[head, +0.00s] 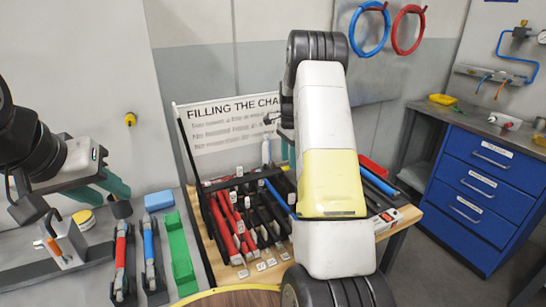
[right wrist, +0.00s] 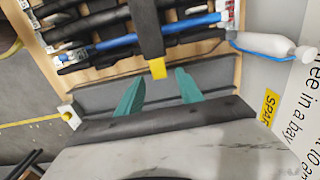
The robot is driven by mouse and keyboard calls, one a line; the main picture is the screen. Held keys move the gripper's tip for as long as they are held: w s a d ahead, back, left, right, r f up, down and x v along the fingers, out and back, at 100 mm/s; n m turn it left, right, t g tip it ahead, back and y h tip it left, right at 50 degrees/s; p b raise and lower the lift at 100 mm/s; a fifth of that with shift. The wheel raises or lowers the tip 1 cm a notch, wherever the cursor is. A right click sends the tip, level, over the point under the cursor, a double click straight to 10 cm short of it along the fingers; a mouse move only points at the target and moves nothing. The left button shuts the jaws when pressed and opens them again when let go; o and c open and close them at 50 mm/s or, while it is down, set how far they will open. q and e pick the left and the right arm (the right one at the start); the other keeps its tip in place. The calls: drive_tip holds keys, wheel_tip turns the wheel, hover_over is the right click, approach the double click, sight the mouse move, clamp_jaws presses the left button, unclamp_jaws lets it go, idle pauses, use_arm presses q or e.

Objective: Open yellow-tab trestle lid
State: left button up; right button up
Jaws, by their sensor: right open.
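In the right wrist view, a yellow tab (right wrist: 158,68) sits at the end of a dark flat bar (right wrist: 147,28) that reaches over the rack. My right gripper (right wrist: 159,79) is open, with its two teal fingers apart on either side of the tab's line. The tab shows between the fingertips; I cannot tell how deep it lies, and no contact shows. In the head view my white and yellow right arm hides the tab and most of that gripper. My left gripper (head: 102,190) is above the left bench, its teal fingers apart and empty.
The wooden trestle table (head: 397,243) holds a rack of red, black and blue tools (head: 233,225). The left bench holds a green tray (head: 181,260) and a blue block (head: 159,200). A blue drawer cabinet (head: 480,195) stands right.

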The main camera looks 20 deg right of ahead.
drive_tip(key=shift+f, duration=0.75)
clamp_jaws()
idle(0.9)
